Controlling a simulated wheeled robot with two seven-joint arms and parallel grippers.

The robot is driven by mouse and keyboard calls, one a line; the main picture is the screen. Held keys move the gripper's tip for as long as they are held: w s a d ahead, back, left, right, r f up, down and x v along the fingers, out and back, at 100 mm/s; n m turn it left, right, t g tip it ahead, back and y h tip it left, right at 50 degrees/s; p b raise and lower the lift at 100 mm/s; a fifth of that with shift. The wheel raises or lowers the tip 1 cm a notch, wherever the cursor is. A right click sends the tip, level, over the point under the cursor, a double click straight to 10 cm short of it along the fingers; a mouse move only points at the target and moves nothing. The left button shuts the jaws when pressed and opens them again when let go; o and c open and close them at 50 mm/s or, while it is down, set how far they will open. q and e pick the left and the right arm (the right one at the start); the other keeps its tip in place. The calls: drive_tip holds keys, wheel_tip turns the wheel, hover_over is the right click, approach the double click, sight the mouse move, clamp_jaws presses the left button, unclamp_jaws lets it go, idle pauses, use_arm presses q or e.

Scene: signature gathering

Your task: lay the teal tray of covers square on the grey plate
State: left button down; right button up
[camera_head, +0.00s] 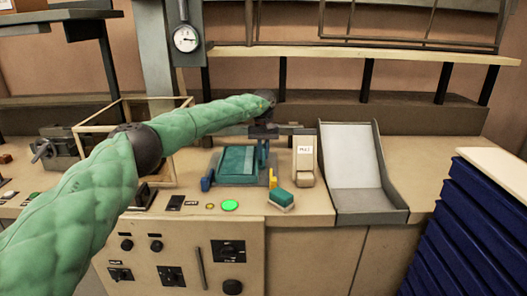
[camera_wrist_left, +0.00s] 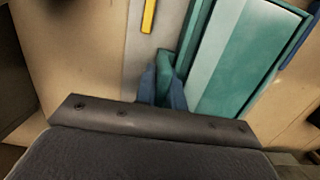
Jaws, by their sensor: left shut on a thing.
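The teal tray of covers (camera_head: 237,162) is at the middle of the bench in the head view, over the grey plate (camera_head: 214,160), which shows only around its edges. In the wrist view the tray (camera_wrist_left: 235,65) lies slanted relative to the visible strip of grey plate (camera_wrist_left: 140,60). My left gripper (camera_head: 262,150) is at the tray's right side in the head view. Its blue fingers (camera_wrist_left: 163,82) are shut on the tray's teal edge piece in the wrist view. I cannot tell whether the tray touches the plate. My right gripper is not in view.
A beige dispenser (camera_head: 304,160) and a grey chute (camera_head: 360,165) stand to the right. A wooden-framed box stands left.

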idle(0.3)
use_arm(q)
drive_tip(key=c, duration=1.5)
unclamp_jaws()
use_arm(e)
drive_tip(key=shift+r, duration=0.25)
use_arm(q)
drive_tip(key=shift+r, duration=0.1)
